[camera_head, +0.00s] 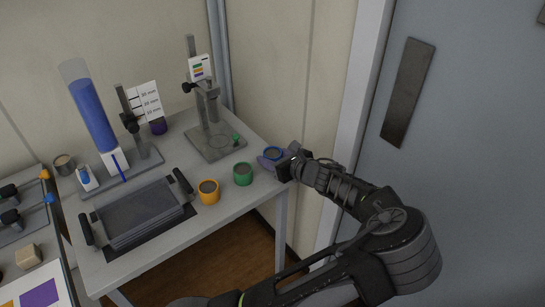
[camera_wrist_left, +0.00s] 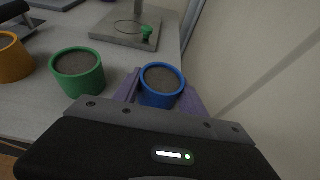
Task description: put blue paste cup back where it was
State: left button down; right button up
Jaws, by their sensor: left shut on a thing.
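The blue paste cup (camera_head: 272,153) is at the right edge of the table in the head view, upright with dark paste inside. My left gripper (camera_head: 270,160) is shut on it, reaching in from the right side. In the left wrist view the blue cup (camera_wrist_left: 161,84) sits between the purple fingers (camera_wrist_left: 160,98). I cannot tell whether its base touches the table. The green cup (camera_head: 243,174) stands just left of the blue one, and the orange cup (camera_head: 208,192) is further left. My right gripper is not in view.
A stand with a grey base plate (camera_head: 222,152) is behind the cups, with a small green piece on it. A black-handled tray (camera_head: 142,214) and a blue-filled cylinder (camera_head: 92,115) are left. The wall and door (camera_head: 460,150) are close on the right.

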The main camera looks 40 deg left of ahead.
pick_arm(q)
jog(key=shift+f, duration=0.1)
jog(key=c, duration=0.6)
grip_release()
jog(key=shift+c, duration=0.2)
jog(key=v, duration=1.2)
jog(key=shift+r, duration=0.2)
